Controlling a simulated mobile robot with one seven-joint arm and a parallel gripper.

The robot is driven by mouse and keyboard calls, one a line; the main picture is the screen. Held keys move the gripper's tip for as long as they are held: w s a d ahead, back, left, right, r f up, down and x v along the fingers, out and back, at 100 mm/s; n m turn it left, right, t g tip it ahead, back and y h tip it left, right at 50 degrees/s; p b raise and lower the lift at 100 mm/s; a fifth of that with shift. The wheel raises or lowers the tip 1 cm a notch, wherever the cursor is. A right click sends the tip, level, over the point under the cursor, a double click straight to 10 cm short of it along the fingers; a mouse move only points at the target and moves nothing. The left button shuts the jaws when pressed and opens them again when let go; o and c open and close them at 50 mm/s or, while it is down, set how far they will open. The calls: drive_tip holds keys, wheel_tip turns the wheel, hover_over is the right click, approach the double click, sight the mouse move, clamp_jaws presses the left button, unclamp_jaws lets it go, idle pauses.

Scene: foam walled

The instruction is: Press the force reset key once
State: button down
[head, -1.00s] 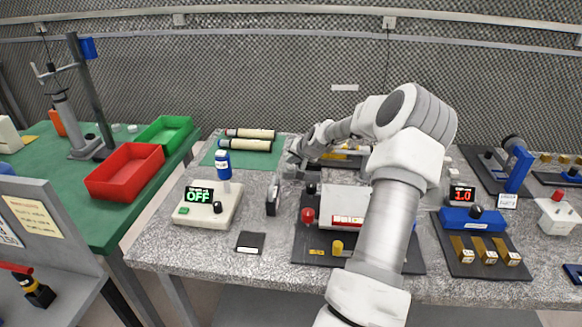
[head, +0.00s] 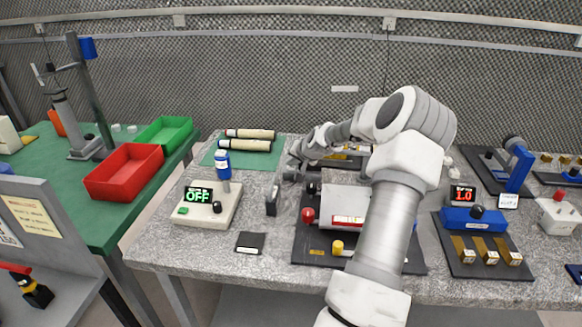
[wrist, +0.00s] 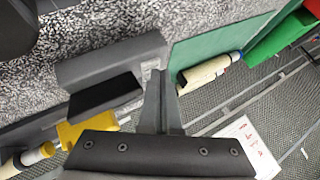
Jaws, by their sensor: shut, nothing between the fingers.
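No key that I can read as force reset shows in either view; the small labels are too blurred. My gripper (head: 292,172) is over the back middle of the granite table, low and small in the head view. In the wrist view its fingers (wrist: 160,112) are together with nothing between them. It is behind the dark upright block (head: 272,200) and the black fixture (head: 310,245). The fixture carries a red knob (head: 308,215) and a yellow knob (head: 337,247); my arm hides part of it. I cannot tell whether the fingertips touch anything.
A white box (head: 228,212) reading OFF has a green button (head: 183,211). A blue unit (head: 472,218) reads 1.0. Rolled tubes (head: 250,134) lie on a green mat (head: 205,158). A red tray (head: 125,172) is at left. A black pad (head: 250,242) lies at the front.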

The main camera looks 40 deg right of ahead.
drive_tip(key=shift+r+p, duration=0.4)
drive_tip(key=shift+r, duration=0.45)
wheel_tip(320, 180, up, 5)
drive_tip(key=p, duration=0.2)
drive_tip(key=shift+p, duration=0.35)
idle(0.5)
